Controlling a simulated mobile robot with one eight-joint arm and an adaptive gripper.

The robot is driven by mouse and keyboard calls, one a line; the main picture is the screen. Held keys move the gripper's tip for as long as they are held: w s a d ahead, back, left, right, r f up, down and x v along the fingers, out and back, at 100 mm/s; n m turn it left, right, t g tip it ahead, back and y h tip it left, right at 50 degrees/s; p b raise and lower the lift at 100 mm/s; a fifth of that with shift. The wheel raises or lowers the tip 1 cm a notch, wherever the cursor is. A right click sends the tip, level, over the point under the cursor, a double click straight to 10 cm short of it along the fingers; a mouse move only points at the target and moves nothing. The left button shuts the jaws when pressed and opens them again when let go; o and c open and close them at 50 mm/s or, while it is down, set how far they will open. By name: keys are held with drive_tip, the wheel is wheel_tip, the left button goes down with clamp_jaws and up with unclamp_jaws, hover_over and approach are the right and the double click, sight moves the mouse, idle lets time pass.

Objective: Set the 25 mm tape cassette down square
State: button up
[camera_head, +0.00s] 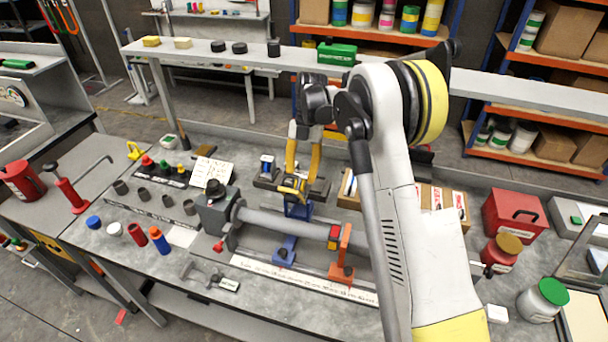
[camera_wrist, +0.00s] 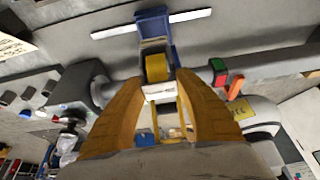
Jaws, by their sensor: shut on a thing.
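My gripper (camera_head: 300,170) reaches down over the bench, its two yellow fingers shut on a small dark-framed cassette with a yellow roll (camera_head: 293,184). I take this for the 25 mm tape cassette; no size mark is readable. In the wrist view my gripper (camera_wrist: 160,80) has its fingertips on either side of the cassette (camera_wrist: 157,68), with a pale piece at its near edge. A blue holder (camera_head: 298,209) lies just below the cassette; it also shows in the wrist view (camera_wrist: 154,27). Whether the cassette touches the holder cannot be told.
A grey tube (camera_head: 285,224) runs from a dark clamp block (camera_head: 216,207) to an orange stand (camera_head: 342,262), close in front of my gripper. A blue-roll item (camera_head: 267,164) stands close on the left. Cardboard boxes (camera_head: 436,203) stand on the right behind my arm.

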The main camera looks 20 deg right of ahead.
drive_tip(key=shift+f+b, duration=1.35)
drive_tip(key=shift+f, duration=1.35)
drive_tip(key=shift+f+b, duration=0.35)
drive_tip(key=shift+f, duration=0.15)
drive_tip(key=shift+f+b, duration=0.75)
drive_tip(key=shift+b, duration=0.15)
drive_tip(key=o, duration=1.7)
drive_tip(key=shift+o, duration=0.2)
drive_tip(key=shift+r, duration=0.15)
drive_tip(key=shift+r+p, duration=1.4)
drive_tip(key=shift+r, duration=1.5)
